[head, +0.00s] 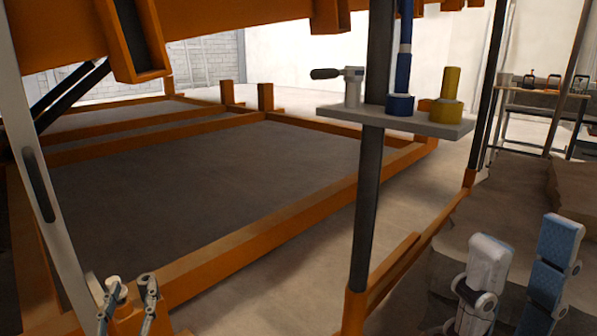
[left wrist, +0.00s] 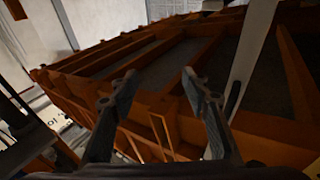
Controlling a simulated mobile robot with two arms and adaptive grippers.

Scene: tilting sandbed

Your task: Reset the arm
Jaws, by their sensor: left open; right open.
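My left gripper (head: 131,284) is low at the left in the head view, in front of the near orange frame corner. In the left wrist view its two dark fingers (left wrist: 160,80) stand apart with nothing between them. The orange sandbed frame lies beyond them. My right gripper (head: 526,234) shows at the lower right of the head view. Its pale and blue jointed fingers are apart, with nothing seen held between them. The rest of both arms is mostly hidden.
The orange frame (head: 270,231) spans the left and middle. A workbench (head: 535,98) stands back right.

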